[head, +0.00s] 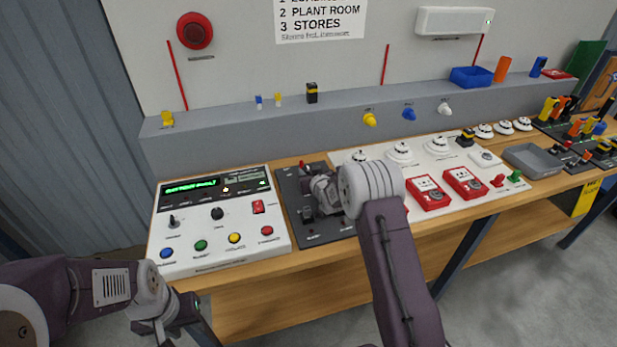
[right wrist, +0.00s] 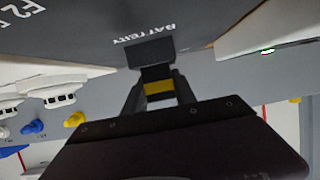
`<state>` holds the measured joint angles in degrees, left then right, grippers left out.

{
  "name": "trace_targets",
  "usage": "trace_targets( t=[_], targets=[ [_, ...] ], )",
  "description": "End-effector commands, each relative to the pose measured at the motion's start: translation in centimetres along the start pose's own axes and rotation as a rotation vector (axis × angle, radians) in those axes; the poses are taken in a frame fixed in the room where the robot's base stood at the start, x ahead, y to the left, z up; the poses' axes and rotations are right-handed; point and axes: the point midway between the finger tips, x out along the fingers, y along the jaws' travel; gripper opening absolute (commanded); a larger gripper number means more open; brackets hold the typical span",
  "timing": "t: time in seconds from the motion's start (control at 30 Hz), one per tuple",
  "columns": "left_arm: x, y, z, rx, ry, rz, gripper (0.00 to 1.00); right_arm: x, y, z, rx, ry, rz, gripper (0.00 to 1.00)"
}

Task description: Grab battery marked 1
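My right gripper (right wrist: 160,95) is at the black panel (head: 330,228), left of centre on the bench. In the right wrist view the panel shows upside down with the word BATTERY. A black block (right wrist: 150,52) with a yellow band (right wrist: 158,90) stands there, between my right fingers; whether they press on it is unclear, and no number on it is readable. In the head view my right wrist hides the fingers. Another black and yellow block (head: 312,93) stands on the grey ledge, and one (head: 465,138) on the white panel. My left gripper (head: 190,318) is low at the left, off the bench.
A white console (head: 215,262) with a green display and coloured buttons is left of the black panel. Red call-point boxes (head: 428,194), white detectors (head: 401,153) and a grey tray (head: 533,160) are to the right. The ledge (head: 220,125) runs behind.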

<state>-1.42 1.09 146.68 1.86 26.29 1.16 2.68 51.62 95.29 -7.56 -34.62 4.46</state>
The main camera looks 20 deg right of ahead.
Motion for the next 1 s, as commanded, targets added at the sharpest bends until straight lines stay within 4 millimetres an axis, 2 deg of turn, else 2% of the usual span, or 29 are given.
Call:
trace_targets(
  t=[0.33, 0.53, 0.8, 1.0],
  targets=[
    [0.1, 0.0, 0.0, 0.000, 0.000, 0.000, 0.36, -0.3, 0.0, -0.8, 0.000, 0.003, 0.000, 0.00],
    [0.2, 0.0, 0.0, 0.000, 0.000, 0.000, 0.36, -1.6, 0.0, -4.0, 0.000, 0.007, 0.000, 0.00],
    [-0.3, 0.0, 0.0, 0.000, 0.000, 0.000, 0.36, -5.5, 6.1, -6.7, -0.001, 0.003, 0.006, 0.00],
    [-1.3, 0.0, -0.1, 0.000, 0.000, 0.000, 0.36, -7.8, 9.6, -8.2, 0.000, 0.002, 0.004, 0.00]
  ],
)
